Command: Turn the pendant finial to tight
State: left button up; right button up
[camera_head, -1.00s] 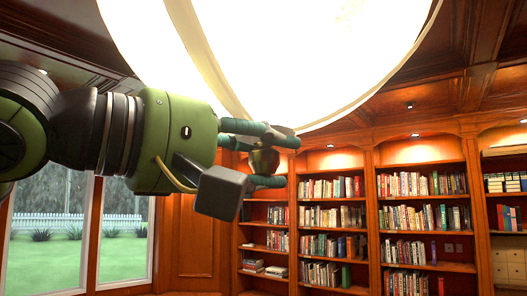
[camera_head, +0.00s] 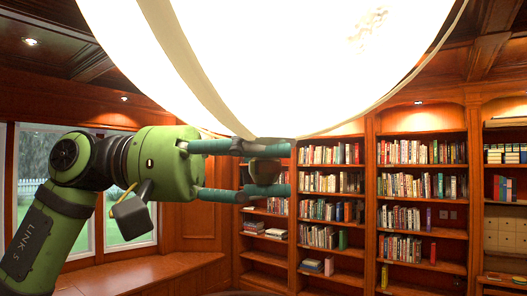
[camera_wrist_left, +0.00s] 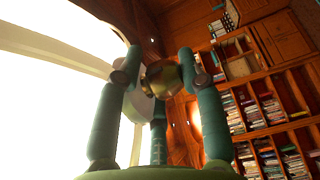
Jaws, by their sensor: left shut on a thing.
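The pendant (camera_head: 290,60) is a large, glowing white globe lamp with pale ribs, filling the top of the head view. It also fills the left side of the left wrist view (camera_wrist_left: 50,110). The finial (camera_head: 265,173) is a small dark bronze knob just under the globe's bottom. My left gripper (camera_head: 276,169) comes in level from the left, with its teal fingers above and below the finial, and is shut on it. In the left wrist view the brassy finial (camera_wrist_left: 162,78) sits between the fingertips, partly hidden by them. My right gripper is not in view.
Bookshelves (camera_head: 420,180) line the back wall, well behind the finial. A window (camera_head: 125,190) with a bench (camera_head: 150,272) below it is at the left. The globe hangs close above my left gripper. The air below and right of the gripper looks clear.

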pick_arm(q)
jog(key=shift+a+r+m+g, duration=0.1)
jog(key=shift+r+m+g, duration=0.2)
jog(key=shift+m+g, duration=0.45)
jog(key=shift+g, duration=0.35)
jog(key=o, duration=1.2)
jog(key=shift+f, duration=0.15)
jog(key=shift+a, duration=0.15)
jog(key=v, duration=1.1)
jog(key=shift+a, duration=0.25)
